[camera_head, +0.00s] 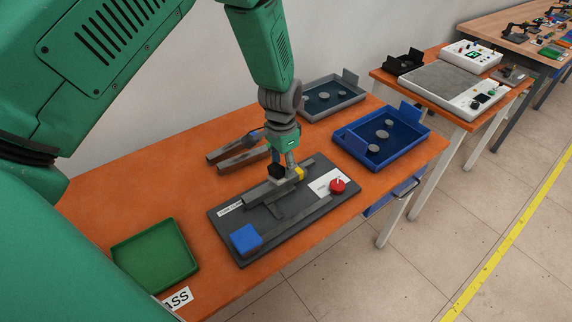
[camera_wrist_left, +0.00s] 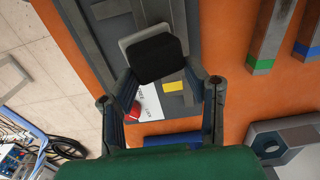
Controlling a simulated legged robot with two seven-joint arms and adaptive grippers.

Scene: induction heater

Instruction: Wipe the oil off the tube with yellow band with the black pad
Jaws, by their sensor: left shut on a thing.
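My left gripper (camera_head: 282,165) is shut on the black pad (camera_head: 277,171), which also shows between the fingers in the left wrist view (camera_wrist_left: 157,58). The tube with yellow band (camera_head: 262,191) is a grey bar lying on the dark board, and its yellow band (camera_head: 299,173) is at the right end. No oil can be made out. My right gripper is not in view.
The dark board (camera_head: 225,220) carries a blue block (camera_head: 246,240) and a red button (camera_head: 338,186). Two more grey tubes (camera_head: 240,160) lie behind it. A green tray (camera_head: 155,255) is at left, a blue tray (camera_head: 405,152) and grey tray (camera_head: 352,97) at right. Orange table is clear at back left.

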